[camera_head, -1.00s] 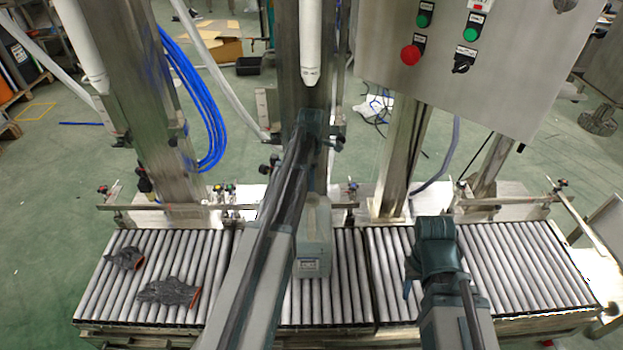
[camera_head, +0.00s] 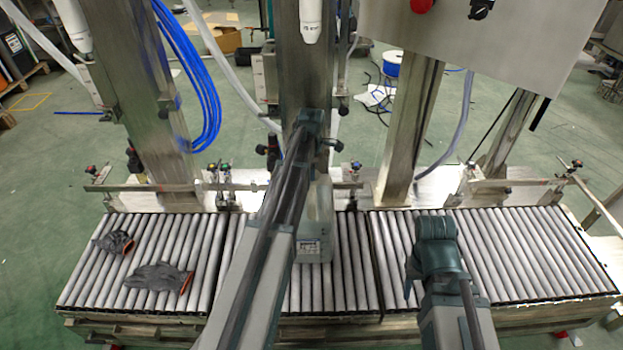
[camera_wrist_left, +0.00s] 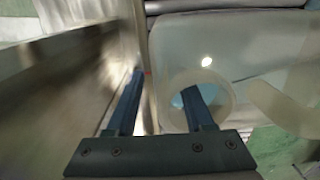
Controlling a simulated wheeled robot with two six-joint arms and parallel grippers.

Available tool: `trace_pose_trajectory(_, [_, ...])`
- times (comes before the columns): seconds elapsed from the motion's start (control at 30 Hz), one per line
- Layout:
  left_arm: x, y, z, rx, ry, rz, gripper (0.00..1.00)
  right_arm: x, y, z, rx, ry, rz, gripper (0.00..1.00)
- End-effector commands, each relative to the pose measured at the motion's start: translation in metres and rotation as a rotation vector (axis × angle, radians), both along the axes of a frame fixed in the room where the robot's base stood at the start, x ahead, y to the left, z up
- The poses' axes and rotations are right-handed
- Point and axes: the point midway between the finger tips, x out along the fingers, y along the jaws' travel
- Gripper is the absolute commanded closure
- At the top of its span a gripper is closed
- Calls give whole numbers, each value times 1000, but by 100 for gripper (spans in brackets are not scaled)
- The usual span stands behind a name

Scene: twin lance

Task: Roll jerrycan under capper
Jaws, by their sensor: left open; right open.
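The pale, translucent jerrycan (camera_head: 316,222) stands on the roller conveyor (camera_head: 345,280) in the middle, partly hidden by my left arm. A white-tipped vertical head (camera_head: 310,20) hangs above on a steel column; I cannot tell whether it is the capper. My left gripper (camera_head: 314,130) is open over the jerrycan's top. In the left wrist view, the left gripper's fingers (camera_wrist_left: 161,98) are spread, one overlapping the can's round neck (camera_wrist_left: 228,100); contact cannot be told. The can's top (camera_wrist_left: 225,50) fills the right side. My right gripper (camera_head: 411,278) is open and empty over the rollers, to the right.
Two grey gloves (camera_head: 158,276) (camera_head: 114,242) lie on the left rollers. A guide rail (camera_head: 150,188) runs along the conveyor's back. Steel columns and a control cabinet (camera_head: 480,40) stand behind. Blue hoses (camera_head: 197,85) hang at left. The rollers right of my right gripper are clear.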

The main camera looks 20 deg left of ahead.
Motion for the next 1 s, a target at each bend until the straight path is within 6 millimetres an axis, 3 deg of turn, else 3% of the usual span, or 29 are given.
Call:
trace_pose_trajectory(0.07, [0,0,0,0,0,0,48,0,0,1,0,0,0,50])
trace_pose_trajectory(0.37, [0,0,0,0,0,0,100,0,0,0,0,0,0,50])
trace_pose_trajectory(1.0, [0,0,0,0,0,0,100,0,0,0,0,0,0,50])
